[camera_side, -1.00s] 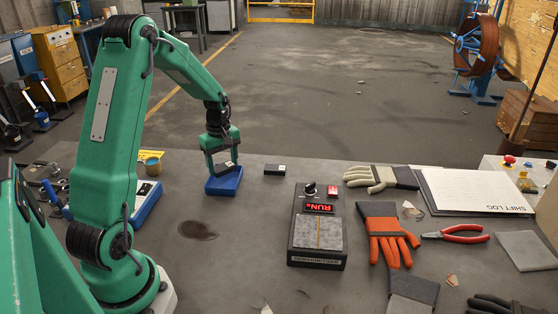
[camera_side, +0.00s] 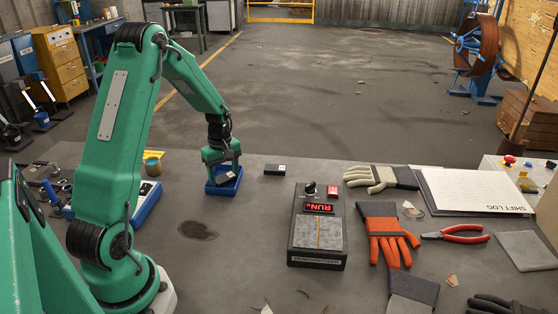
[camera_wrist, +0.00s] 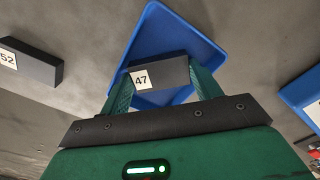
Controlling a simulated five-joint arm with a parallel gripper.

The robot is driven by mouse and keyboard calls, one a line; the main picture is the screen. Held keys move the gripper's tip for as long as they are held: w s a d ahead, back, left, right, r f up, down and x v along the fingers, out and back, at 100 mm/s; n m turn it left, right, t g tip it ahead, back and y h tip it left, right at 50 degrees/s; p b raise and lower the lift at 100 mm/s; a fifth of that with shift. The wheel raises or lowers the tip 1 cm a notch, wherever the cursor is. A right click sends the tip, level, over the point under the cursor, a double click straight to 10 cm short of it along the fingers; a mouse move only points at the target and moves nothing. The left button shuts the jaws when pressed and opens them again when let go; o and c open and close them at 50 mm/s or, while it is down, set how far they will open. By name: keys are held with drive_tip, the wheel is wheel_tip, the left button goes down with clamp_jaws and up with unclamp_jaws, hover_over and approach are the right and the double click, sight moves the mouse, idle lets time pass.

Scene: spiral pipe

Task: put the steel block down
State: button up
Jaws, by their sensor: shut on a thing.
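My gripper (camera_side: 224,173) is shut on a dark steel block labelled 47 (camera_wrist: 172,71). In the side view the block sits between the fingers, low over the blue tray (camera_side: 222,191), and its label looks tilted. In the wrist view the tray (camera_wrist: 160,22) lies behind the block, which is within the tray's outline near its lower end. I cannot tell whether the block touches the tray floor. The fingers cover both ends of the block.
A second dark block labelled 52 (camera_wrist: 38,68) lies on the bench right of the tray in the side view (camera_side: 275,169). A demagnetiser (camera_side: 318,262) stands nearer and right. Gloves (camera_side: 382,178) and red pliers (camera_side: 456,233) lie farther right. Bench in front of the tray is mostly clear.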

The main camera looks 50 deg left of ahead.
sight(225, 177)
drive_tip(key=shift+f, duration=0.1)
drive_tip(key=o, duration=1.1)
wheel_tip(225, 177, up, 12)
drive_tip(key=shift+r, duration=0.15)
idle(0.4)
